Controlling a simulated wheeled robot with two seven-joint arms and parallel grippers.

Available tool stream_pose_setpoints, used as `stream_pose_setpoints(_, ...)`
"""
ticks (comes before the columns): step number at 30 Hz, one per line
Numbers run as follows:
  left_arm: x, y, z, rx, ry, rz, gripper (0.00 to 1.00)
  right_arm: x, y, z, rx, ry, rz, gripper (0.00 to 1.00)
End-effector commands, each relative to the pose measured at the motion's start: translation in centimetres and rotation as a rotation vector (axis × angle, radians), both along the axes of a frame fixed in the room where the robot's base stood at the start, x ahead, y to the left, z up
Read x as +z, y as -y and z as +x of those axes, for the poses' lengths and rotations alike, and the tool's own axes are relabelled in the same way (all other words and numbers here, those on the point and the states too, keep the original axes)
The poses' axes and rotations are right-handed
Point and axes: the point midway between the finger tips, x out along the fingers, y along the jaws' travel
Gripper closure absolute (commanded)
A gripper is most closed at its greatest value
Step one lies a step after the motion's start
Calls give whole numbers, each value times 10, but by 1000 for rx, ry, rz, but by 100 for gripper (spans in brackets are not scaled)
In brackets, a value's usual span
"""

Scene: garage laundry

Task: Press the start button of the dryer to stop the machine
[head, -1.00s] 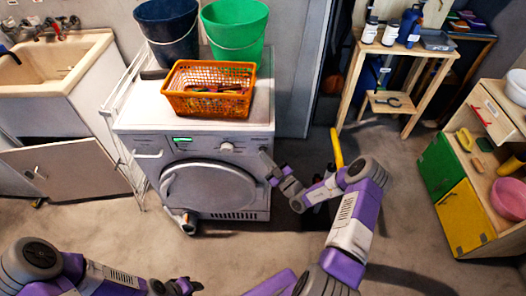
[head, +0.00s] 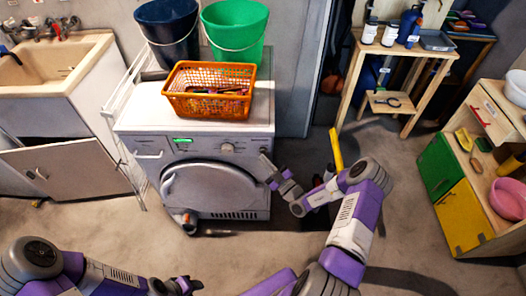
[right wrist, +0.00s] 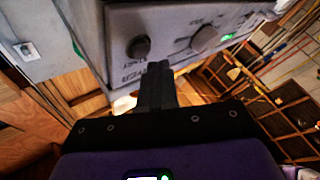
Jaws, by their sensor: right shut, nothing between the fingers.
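The dryer (head: 150,170) is a light grey front-loading machine with a round door (head: 210,190) and a lit green display (head: 182,140). Its panel has a round knob (head: 227,148); in the right wrist view the knob (right wrist: 204,38) is grey, and a dark round button (right wrist: 139,47) is beside it. My right gripper (head: 265,158) is shut and empty at the right end of the dryer's front. In the right wrist view its fingertips (right wrist: 157,68) are just below the dark button; contact cannot be told. My left gripper (head: 187,286) is low at the bottom edge, away from the dryer.
A sink cabinet (head: 70,110) with an open door is at the left. Wooden shelves (head: 375,75) stand at the right.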

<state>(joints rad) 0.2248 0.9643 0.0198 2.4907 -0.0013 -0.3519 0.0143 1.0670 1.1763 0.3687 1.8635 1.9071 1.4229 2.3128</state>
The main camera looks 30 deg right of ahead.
Motion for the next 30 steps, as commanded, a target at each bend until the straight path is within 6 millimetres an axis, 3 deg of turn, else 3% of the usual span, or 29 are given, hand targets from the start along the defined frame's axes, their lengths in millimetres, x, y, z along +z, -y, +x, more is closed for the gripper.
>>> stream_pose_setpoints(5, 4, 0, 0, 0, 0, 0, 57, 0, -3, -5, 1, -3, 2, 100)
stream_pose_setpoints(18, 23, 0, 0, 0, 0, 0, 57, 1, -24, -39, 1, -2, 1, 100)
stream_pose_setpoints(30, 23, 0, 0, 0, 0, 0, 57, 0, -26, -43, 0, 0, 1, 100)
